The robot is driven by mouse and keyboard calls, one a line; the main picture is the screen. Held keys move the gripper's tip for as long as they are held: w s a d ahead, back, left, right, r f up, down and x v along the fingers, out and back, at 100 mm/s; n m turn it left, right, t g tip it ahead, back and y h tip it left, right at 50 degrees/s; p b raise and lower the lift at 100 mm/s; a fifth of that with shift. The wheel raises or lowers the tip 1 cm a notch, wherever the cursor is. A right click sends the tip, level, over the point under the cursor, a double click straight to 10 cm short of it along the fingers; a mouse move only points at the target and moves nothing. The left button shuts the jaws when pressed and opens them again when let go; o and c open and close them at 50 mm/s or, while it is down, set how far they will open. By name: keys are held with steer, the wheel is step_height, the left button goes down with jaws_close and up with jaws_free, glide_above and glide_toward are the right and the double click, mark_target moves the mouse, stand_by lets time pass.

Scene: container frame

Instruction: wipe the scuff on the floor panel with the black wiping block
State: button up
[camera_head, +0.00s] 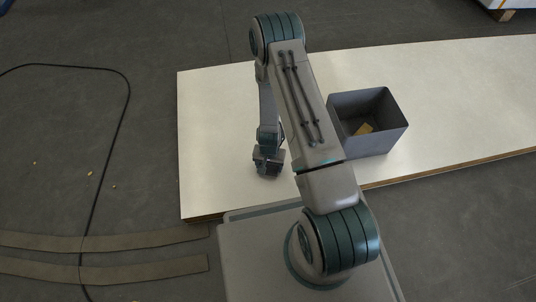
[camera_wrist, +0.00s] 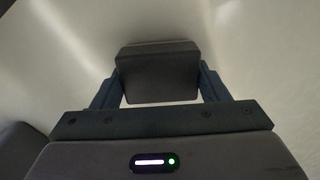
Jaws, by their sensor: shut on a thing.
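My gripper (camera_wrist: 158,92) is shut on the black wiping block (camera_wrist: 158,72), which sits between its two fingers in the wrist view. In the head view my gripper (camera_head: 267,168) is low over the pale floor panel (camera_head: 215,130), left of the grey bin. Whether the block touches the panel I cannot tell. I cannot make out the scuff in either view. My arm hides part of the panel.
An open grey bin (camera_head: 385,143) with a yellow piece (camera_head: 363,129) inside stands on the panel to the right. A black cable (camera_head: 122,120) and two brown strips (camera_head: 130,268) lie on the dark floor at left. The panel's left part is clear.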

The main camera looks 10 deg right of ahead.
steer(key=shift+r+p, duration=2.6)
steer(key=shift+r, duration=1.4)
